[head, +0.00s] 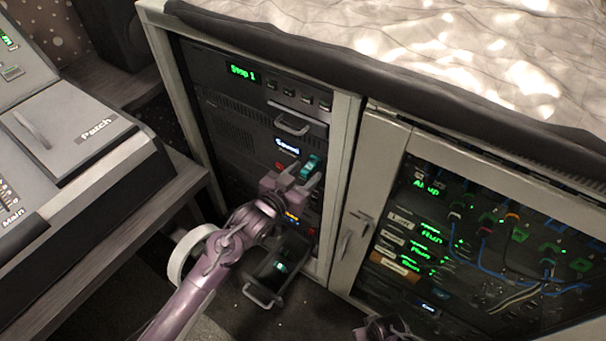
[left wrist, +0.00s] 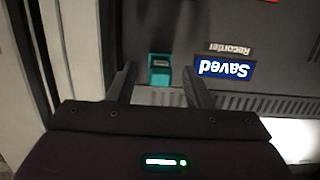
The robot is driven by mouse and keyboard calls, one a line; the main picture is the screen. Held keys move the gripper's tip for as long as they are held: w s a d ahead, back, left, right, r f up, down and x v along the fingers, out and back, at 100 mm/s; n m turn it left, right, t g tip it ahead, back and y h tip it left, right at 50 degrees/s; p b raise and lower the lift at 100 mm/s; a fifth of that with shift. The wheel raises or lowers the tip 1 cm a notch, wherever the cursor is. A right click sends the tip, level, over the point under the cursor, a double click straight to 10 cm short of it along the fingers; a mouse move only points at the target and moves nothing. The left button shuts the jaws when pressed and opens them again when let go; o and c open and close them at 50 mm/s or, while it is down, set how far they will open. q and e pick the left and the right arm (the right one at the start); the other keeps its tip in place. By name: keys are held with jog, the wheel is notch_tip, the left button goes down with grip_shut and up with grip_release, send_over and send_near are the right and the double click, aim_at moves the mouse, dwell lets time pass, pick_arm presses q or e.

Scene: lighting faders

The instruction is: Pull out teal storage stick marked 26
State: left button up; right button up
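A teal storage stick (head: 311,166) sticks out of the dark recorder panel below the blue "Saved" display, left of the white-framed door. It also shows in the left wrist view (left wrist: 160,69), with a dark label too small to read. My left gripper (head: 304,175) is in front of the panel with its fingers apart. In the left wrist view the stick lies between the two fingers, with a gap on each side, so it is not gripped. A dark purple part of my right arm (head: 385,328) shows at the bottom edge; its fingers cannot be made out.
An open drawer (head: 265,292) with a handle juts out low below my left gripper; a small teal-lit item lies inside. A "Saved" display (left wrist: 225,68) is beside the stick. A glass-fronted cabinet with cables (head: 490,240) stands right, a console (head: 75,150) left.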

aim_at(303, 176)
pick_arm(q)
grip_shut()
jog(key=shift+s+a, duration=0.1)
jog(key=shift+p+v, duration=0.9)
jog(key=shift+v, duration=0.15)
jog(key=shift+s+a+f+p, duration=0.15)
jog(key=shift+s+a+p, duration=0.6)
jog(key=shift+s, duration=0.2)
